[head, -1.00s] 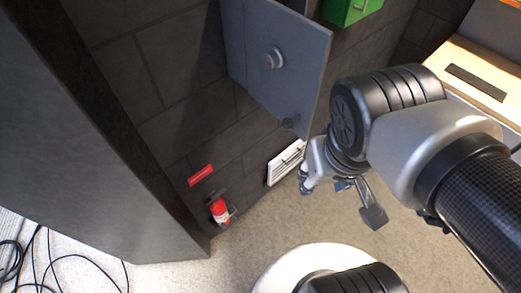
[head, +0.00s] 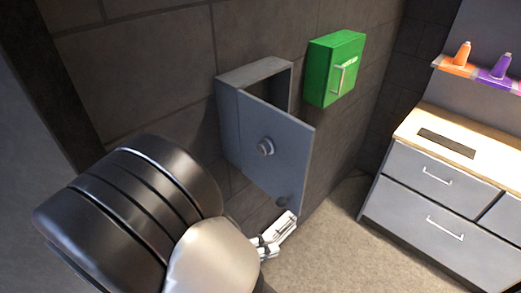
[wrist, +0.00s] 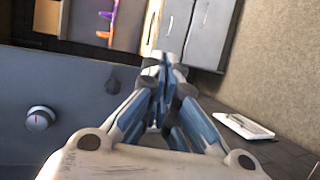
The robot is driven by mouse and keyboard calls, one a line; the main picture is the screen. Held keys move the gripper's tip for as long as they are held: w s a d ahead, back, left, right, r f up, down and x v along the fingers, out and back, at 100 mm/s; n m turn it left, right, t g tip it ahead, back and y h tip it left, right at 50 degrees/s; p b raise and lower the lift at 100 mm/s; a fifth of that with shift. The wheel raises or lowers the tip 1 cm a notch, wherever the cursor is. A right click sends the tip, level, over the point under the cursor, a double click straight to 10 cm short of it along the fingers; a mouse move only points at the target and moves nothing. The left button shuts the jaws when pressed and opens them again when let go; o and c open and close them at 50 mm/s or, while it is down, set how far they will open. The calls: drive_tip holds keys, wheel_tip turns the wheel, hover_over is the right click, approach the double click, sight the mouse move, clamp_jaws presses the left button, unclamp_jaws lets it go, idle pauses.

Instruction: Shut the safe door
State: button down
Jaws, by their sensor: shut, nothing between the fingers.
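The grey wall safe (head: 228,120) has its door (head: 292,150) standing ajar, swung out from the box, with a dark gap behind its right edge.
A green wall cabinet (head: 330,70) hangs right of the safe. A drawer unit (head: 430,185) with a wooden top stands at right. The carpet (head: 335,250) between is clear.

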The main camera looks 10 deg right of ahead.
sight(289, 209)
drive_tip(key=w+a+f+n+t, duration=0.1)
drive_tip(key=a+f+n+t, duration=0.1)
drive_tip(key=a+t, duration=0.4)
drive_tip(key=x, duration=1.4)
drive_tip(key=shift+d+f+p, duration=0.15)
drive_tip(key=shift+d+p, duration=0.15)
drive_tip(key=shift+d, duration=0.05)
drive_tip(key=shift+n, duration=0.3)
